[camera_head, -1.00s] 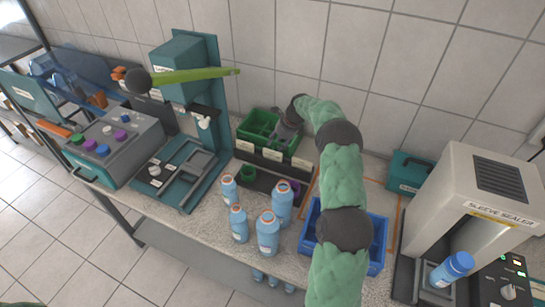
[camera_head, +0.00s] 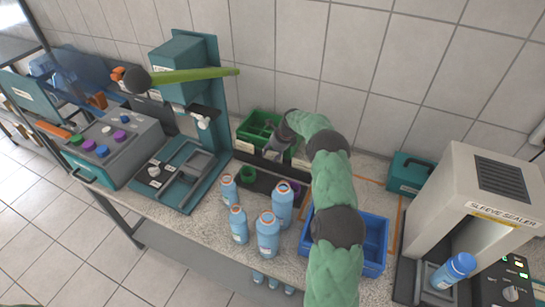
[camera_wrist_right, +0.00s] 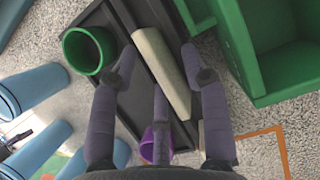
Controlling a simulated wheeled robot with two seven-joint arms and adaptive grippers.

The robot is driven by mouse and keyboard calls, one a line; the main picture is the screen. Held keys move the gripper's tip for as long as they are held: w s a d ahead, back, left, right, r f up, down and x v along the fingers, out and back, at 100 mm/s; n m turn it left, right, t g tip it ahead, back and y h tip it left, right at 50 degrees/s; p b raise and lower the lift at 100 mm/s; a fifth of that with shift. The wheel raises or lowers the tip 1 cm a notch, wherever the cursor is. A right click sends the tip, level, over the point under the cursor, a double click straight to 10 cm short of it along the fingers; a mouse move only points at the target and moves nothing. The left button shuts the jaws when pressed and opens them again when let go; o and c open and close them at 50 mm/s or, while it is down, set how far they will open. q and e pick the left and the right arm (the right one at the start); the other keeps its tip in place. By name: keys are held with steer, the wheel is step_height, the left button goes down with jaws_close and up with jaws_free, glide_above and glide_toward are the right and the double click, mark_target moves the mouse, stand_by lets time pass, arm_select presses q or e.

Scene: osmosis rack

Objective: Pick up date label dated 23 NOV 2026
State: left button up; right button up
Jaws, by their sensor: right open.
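A dark rack in front of the green bin carries pale label pieces, one at its left end (camera_head: 244,147). Their printing is too small to read, so I cannot tell which is dated 23 NOV 2026. My right gripper (camera_head: 274,152) points down over the middle of this rack. In the right wrist view its fingers (camera_wrist_right: 161,58) are open, one on each side of a beige label piece (camera_wrist_right: 163,78). I cannot tell whether they touch it. Another beige piece (camera_wrist_right: 206,137) is partly hidden behind a finger. My left gripper is not in view.
The green bin (camera_head: 250,122) stands behind the rack. A green cup (camera_head: 249,174) and a purple ring (camera_wrist_right: 150,140) sit on the dark tray in front. Several blue bottles (camera_head: 268,235) stand nearby. A blue crate (camera_head: 374,262) is to the right.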

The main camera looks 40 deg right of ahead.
steer(key=shift+f, duration=0.2)
steer(key=shift+c, duration=0.2)
jaws_close()
steer(key=shift+r, duration=0.1)
